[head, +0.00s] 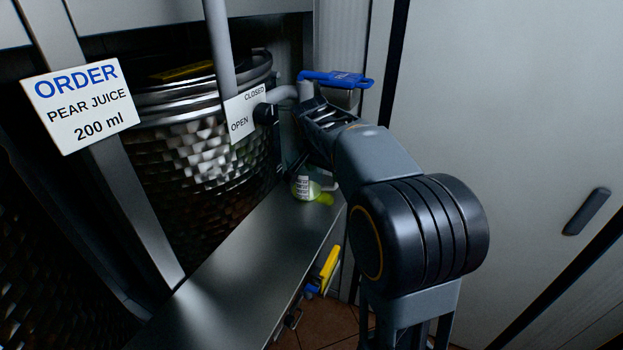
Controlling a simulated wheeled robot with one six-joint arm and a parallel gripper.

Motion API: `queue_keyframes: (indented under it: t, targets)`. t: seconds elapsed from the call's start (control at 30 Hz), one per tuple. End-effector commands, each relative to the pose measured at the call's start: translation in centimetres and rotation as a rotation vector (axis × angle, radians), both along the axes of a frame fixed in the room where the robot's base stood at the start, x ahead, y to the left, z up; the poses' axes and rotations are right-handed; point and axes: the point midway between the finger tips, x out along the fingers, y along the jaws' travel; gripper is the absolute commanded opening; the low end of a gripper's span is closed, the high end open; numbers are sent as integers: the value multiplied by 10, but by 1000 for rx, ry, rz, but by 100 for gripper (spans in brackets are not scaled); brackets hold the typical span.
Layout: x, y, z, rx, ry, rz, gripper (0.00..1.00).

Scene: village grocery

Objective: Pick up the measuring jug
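The measuring jug (303,187) looks like a small clear vessel with a white scale and yellow-green contents. It is at the far end of the steel shelf, partly hidden behind my arm. My gripper (300,128) is above it, beside the tap pipe near the blue lever. The fingers are dark and partly hidden, so I cannot tell whether they are open or shut. I see no clear contact with the jug.
A blue-handled lever (337,79) is at the pipe, by an OPEN/CLOSED sign (246,112). A dimpled steel tank (205,165) stands behind the shelf (235,265). An order card (80,105) reads pear juice, 200 ml. A yellow handle (330,265) is below the shelf edge.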

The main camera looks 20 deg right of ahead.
Motion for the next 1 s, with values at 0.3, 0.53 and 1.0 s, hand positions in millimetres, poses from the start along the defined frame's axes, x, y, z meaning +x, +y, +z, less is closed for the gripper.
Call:
queue_keyframes:
  t: [0.3, 0.53, 1.0]
  targets:
    - [0, 0, 0, 0, 0, 0, 41]
    - [0, 0, 1, 0, -1, 0, 30]
    - [0, 0, 11, -1, -3, 1, 30]
